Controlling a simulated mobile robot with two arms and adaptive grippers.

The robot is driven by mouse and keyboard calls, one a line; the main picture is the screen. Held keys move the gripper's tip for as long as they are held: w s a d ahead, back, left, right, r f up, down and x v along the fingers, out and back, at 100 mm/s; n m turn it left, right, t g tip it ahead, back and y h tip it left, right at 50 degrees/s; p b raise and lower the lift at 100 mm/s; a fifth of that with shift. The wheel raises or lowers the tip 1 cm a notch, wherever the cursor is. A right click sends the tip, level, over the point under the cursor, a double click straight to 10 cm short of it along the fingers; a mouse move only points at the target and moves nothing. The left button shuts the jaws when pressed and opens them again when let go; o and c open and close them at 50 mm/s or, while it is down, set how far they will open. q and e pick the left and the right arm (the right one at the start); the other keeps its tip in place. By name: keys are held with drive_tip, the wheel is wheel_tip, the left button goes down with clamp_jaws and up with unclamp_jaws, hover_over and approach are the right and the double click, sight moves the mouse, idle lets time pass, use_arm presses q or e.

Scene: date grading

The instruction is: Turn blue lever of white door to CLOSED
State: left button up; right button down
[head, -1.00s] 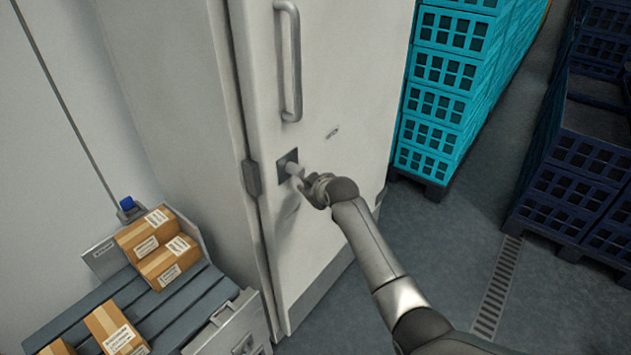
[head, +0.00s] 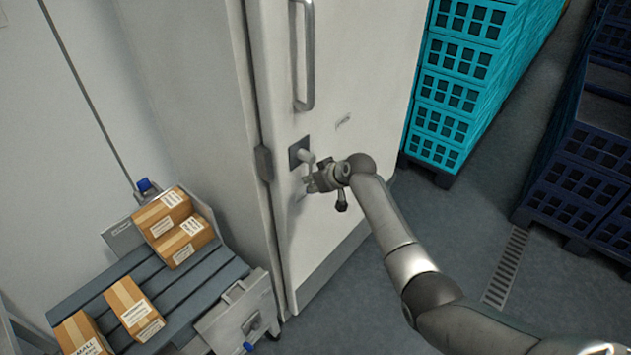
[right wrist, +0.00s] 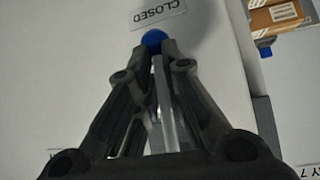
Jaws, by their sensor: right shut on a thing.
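The white door (head: 350,70) stands in the middle of the head view with a long vertical handle (head: 307,55). Below the handle is a dark square plate (head: 299,151) with a pale lever stub (head: 307,159). My right gripper (head: 316,182) is at this lever and hides most of it. In the right wrist view the gripper (right wrist: 154,45) is shut around the lever, whose blue end (right wrist: 154,38) shows at the fingertips. A label reading CLOSED (right wrist: 158,15) is just beyond the blue end. My left gripper is not in view.
A slatted grey table (head: 215,262) with several cardboard boxes (head: 162,213) stands at the lower left. Turquoise crates (head: 450,90) are stacked right of the door, dark blue crates (head: 590,150) farther right. Grey floor between them is clear.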

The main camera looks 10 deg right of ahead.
drive_tip(key=shift+s+a+f, duration=0.15)
drive_tip(key=shift+a+f, duration=0.1)
drive_tip(key=shift+f, duration=0.1)
drive_tip(key=c, duration=1.6)
unclamp_jaws()
drive_tip(key=shift+o, duration=0.4)
drive_tip(key=shift+w+a+f, duration=0.1)
drive_tip(key=shift+w+f, duration=0.15)
drive_tip(key=shift+r, duration=0.15)
drive_tip(key=v, duration=1.2)
drive_tip(key=shift+w+d, duration=0.2)
drive_tip(key=shift+d, duration=0.05)
